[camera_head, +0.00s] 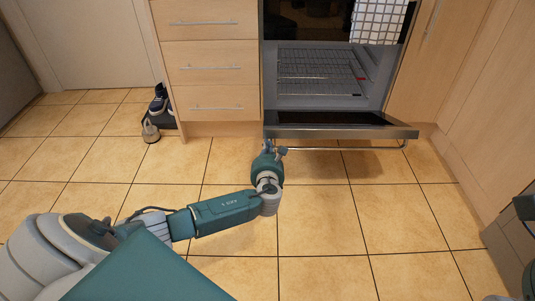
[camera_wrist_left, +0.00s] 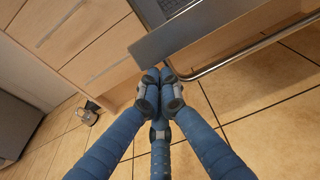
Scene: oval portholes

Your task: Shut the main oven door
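The main oven door (camera_head: 345,132) hangs open on its bottom edge, swung down and out below the oven cavity (camera_head: 320,75). Its metal bar handle (camera_head: 350,148) runs along its underside. In the left wrist view the door's edge (camera_wrist_left: 185,35) and the curved handle (camera_wrist_left: 250,48) lie just beyond the fingers. My left gripper (camera_head: 270,147) is at the left end of the door, by the handle's end. In the left wrist view its blue fingers (camera_wrist_left: 160,78) are drawn together with nothing visible between them. Whether they touch the door is unclear. My right gripper is out of view.
Wooden drawers (camera_head: 215,68) with bar handles stand left of the oven. A checked towel (camera_head: 380,20) hangs above the cavity. Cabinets (camera_head: 485,130) line the right. The tiled floor (camera_head: 330,220) in front is clear.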

